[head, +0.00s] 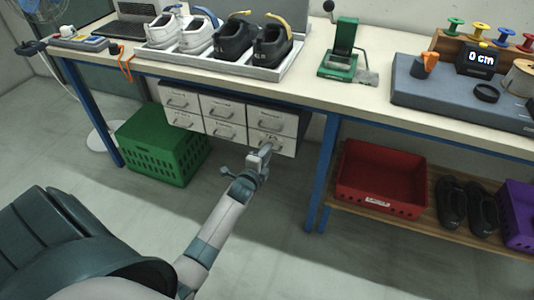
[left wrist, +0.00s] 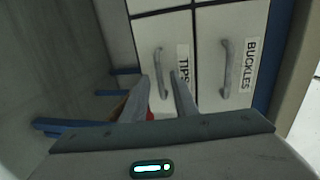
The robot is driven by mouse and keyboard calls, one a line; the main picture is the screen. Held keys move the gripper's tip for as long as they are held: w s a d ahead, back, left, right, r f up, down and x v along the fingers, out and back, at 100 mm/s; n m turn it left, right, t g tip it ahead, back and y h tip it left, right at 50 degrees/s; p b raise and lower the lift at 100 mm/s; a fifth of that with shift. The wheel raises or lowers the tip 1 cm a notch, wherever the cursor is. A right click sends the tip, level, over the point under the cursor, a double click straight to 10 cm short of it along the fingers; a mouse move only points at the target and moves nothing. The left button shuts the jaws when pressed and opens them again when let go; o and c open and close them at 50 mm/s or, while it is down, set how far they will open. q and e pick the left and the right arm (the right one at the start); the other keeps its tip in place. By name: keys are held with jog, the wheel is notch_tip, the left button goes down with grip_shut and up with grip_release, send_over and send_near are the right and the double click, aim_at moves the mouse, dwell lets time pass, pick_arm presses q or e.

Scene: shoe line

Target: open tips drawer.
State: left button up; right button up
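The tips drawer (head: 284,144) is the lower right one in a white block of small drawers under the bench. Its front looks flush with the others. In the left wrist view, the tips drawer (left wrist: 160,35) carries a TIPS label and a grey bar handle (left wrist: 158,72). My left gripper (head: 262,154) is in front of this drawer. In the left wrist view its two fingers (left wrist: 168,92) are apart, with the handle near the left fingertip. I cannot tell whether they touch. My right gripper is not in view.
The buckles drawer (left wrist: 232,40) is beside the tips drawer. A green crate (head: 165,145) stands on the floor to the left. A blue table leg (head: 322,175) and a red bin (head: 380,178) on a low shelf are to the right. The floor before the drawers is clear.

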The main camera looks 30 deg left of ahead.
pick_arm(q)
jog(key=shift+w, duration=0.25)
grip_shut()
dwell(0.5)
dwell(0.9)
